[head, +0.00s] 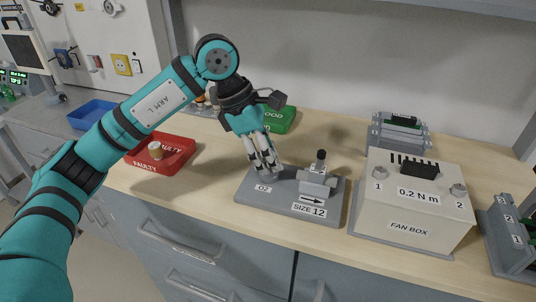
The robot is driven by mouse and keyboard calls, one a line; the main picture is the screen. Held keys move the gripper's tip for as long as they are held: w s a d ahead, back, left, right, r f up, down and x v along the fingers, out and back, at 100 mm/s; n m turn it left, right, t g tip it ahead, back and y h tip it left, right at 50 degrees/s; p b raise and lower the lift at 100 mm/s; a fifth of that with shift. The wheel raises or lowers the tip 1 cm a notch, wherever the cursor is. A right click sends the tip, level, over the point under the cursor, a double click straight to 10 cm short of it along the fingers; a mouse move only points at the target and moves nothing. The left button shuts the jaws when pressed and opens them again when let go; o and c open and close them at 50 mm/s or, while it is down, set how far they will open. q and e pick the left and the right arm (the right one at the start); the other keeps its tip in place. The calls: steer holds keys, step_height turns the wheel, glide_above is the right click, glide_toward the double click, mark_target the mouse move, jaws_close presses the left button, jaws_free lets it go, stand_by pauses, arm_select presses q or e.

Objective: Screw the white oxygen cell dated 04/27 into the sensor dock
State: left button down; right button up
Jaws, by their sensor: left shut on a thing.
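My left gripper (264,168) points down over the left part of the grey sensor dock (290,213), just behind its O2 label. It is shut on a small pale thing, probably the oxygen cell, low between the fingertips. The fingers hide most of it, and I can read no date. I cannot tell whether it touches the dock's socket. My right gripper is not in view.
A red FAULTY tray (183,162) holds a small white and tan cylinder (155,150). A green GOOD tray (283,121) stands behind my gripper. A beige fan box (412,206) stands right of the dock, with a grey rack (398,133) behind. A blue tray (88,113) is far left.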

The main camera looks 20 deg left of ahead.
arm_select(q)
steer(key=shift+a+f, duration=0.15)
steer(key=shift+f, duration=0.25)
steer(key=c, duration=1.3)
jaws_free()
steer(key=shift+o, duration=1)
steer(key=shift+a, duration=0.1)
steer(key=shift+r, duration=0.1)
steer(key=shift+n, duration=0.3)
